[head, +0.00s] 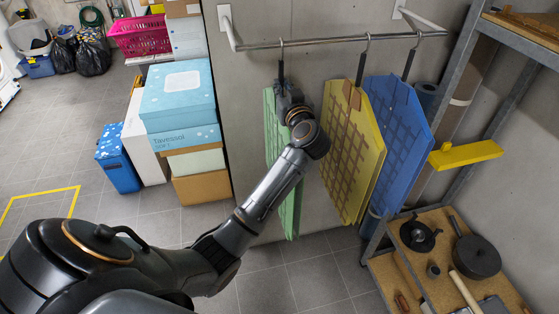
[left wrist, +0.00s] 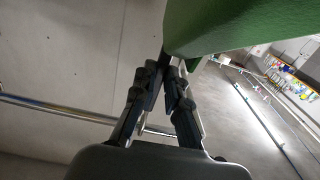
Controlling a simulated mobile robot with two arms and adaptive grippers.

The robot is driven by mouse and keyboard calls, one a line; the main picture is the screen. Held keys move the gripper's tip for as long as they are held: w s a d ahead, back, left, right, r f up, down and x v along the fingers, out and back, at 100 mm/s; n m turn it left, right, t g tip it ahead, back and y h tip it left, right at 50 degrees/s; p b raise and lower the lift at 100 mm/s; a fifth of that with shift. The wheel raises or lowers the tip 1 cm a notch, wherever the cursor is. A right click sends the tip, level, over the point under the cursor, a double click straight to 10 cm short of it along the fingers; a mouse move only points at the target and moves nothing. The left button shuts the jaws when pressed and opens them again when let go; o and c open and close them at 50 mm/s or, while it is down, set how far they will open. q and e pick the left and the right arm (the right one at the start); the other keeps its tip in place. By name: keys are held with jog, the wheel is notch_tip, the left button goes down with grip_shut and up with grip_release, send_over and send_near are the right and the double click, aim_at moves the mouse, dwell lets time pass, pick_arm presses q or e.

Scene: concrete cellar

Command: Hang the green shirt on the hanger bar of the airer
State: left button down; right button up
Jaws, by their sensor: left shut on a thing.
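The green shirt (head: 281,190) hangs flat and upright at the left of the airer, partly hidden behind my left arm. Its hanger (head: 281,68) rises above it, and the hook top shows at the hanger bar (head: 330,42). It looks hooked over the bar, but I cannot tell whether it rests there. My left gripper (head: 286,92) is shut on the hanger just at the shirt's top. In the left wrist view the fingers (left wrist: 171,72) close together beside the green cloth (left wrist: 225,25), with the bar (left wrist: 60,109) behind them. My right gripper is not in view.
A yellow shirt (head: 354,150) and a blue shirt (head: 402,140) hang close on the right along the bar. A metal shelf with pans (head: 476,257) stands at right. Stacked boxes (head: 180,95) stand at left. Bare wall (head: 240,85) lies left of the green shirt.

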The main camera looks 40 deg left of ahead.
aim_at(282, 73)
pick_arm(q)
jog(key=shift+r, duration=1.7)
jog(key=shift+s+d, duration=0.1)
jog(key=v, duration=0.9)
